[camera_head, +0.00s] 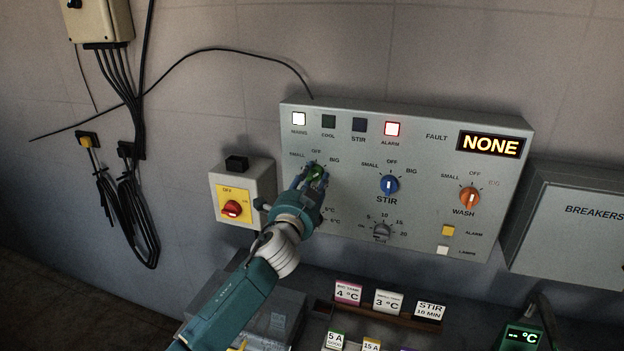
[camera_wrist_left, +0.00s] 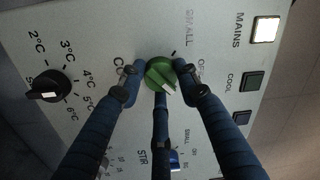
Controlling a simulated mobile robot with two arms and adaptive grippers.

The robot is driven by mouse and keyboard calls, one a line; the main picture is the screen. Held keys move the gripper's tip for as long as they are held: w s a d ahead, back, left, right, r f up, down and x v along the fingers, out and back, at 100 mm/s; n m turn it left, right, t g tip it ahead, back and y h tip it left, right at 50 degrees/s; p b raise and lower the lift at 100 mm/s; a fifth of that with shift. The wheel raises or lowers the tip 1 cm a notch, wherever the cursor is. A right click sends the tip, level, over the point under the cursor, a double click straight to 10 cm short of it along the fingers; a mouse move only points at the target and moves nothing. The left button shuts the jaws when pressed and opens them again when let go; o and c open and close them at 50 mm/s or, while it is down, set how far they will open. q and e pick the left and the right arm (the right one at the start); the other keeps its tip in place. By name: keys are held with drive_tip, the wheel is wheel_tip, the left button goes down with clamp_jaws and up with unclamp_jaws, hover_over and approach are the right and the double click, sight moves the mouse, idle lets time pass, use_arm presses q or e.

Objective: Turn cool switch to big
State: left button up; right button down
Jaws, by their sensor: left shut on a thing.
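The cool switch (camera_head: 317,173) is a round green knob at the left of the grey control panel (camera_head: 350,225), with SMALL, OFF and BIG around it. It also shows in the left wrist view (camera_wrist_left: 160,72), where the panel appears turned sideways. My left gripper (camera_head: 313,178) is shut on this knob, its blue fingers around the rim. In the wrist view a pale mark on the knob faces lower right; the BIG label is hidden there behind a finger. The COOL lamp (camera_head: 328,121) looks dark. My right gripper is not in view.
The blue STIR knob (camera_head: 389,185), orange WASH knob (camera_head: 469,197) and a grey timer dial (camera_head: 382,231) are on the same panel. The fault display (camera_head: 490,144) reads NONE. A red-and-yellow switch box (camera_head: 236,196) is left of the panel. Cards (camera_head: 388,301) stand on a rack below.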

use_arm(q)
drive_tip(key=shift+d+r, duration=0.15)
drive_tip(key=shift+r, duration=0.3)
drive_tip(key=o, duration=1)
drive_tip(key=shift+o, duration=0.8)
drive_tip(key=shift+d+f, duration=0.1)
drive_tip(key=shift+f, duration=0.1)
drive_tip(key=shift+s+a+f, duration=0.2)
drive_tip(key=shift+s+a, duration=0.05)
drive_tip(key=shift+s, duration=0.25)
drive_tip(key=v, duration=1.1)
drive_tip(key=shift+r, duration=0.15)
